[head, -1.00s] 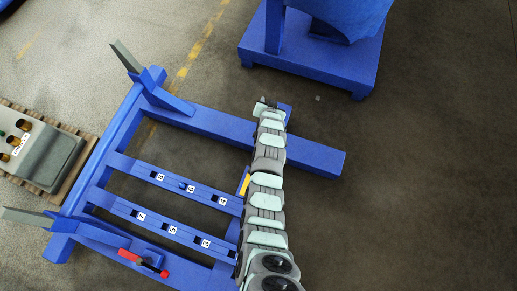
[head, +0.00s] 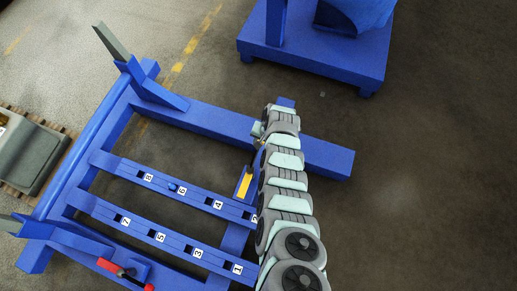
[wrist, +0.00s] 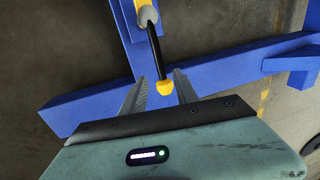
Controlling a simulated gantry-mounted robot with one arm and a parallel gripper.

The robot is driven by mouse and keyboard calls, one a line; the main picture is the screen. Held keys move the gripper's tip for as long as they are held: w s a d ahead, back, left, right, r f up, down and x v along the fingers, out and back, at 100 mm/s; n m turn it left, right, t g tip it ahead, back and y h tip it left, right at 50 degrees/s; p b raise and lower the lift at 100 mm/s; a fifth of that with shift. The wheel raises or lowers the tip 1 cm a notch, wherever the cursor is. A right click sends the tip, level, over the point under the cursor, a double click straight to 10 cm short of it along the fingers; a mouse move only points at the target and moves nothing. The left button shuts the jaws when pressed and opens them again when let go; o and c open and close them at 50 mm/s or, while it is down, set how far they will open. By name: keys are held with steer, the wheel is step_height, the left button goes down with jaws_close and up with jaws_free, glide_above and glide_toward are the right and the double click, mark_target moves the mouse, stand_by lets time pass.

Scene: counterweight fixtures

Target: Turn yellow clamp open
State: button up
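The yellow clamp (head: 244,185) sits on the blue fixture frame beside my arm in the head view, partly hidden by it. In the wrist view the clamp's pale yellow body (wrist: 147,16) is at the top. A black lever runs down from it to a yellow knob (wrist: 165,88). My gripper (wrist: 160,76) is open, with its two grey fingers apart on either side of the knob and lower lever. Gaps show between the knob and both fingers. In the head view my gripper's fingers are mostly hidden by the arm.
The blue fixture frame (head: 218,123) has numbered slotted bars and upright grey arms. A red clamp (head: 124,272) is at its lower left. A blue stand (head: 312,52) is at the top. A grey box (head: 30,155) lies at the left. The floor at right is clear.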

steer(key=f+b, duration=0.2)
steer(key=f, duration=0.1)
steer(key=a+f+b, duration=0.1)
steer(key=f+b, duration=0.1)
steer(key=f, duration=0.1)
steer(key=shift+w+a+b, duration=0.1)
steer(key=shift+w+b, duration=0.1)
steer(key=shift+b, duration=0.1)
steer(key=shift+c, duration=0.3)
jaws_close()
stand_by(0.9)
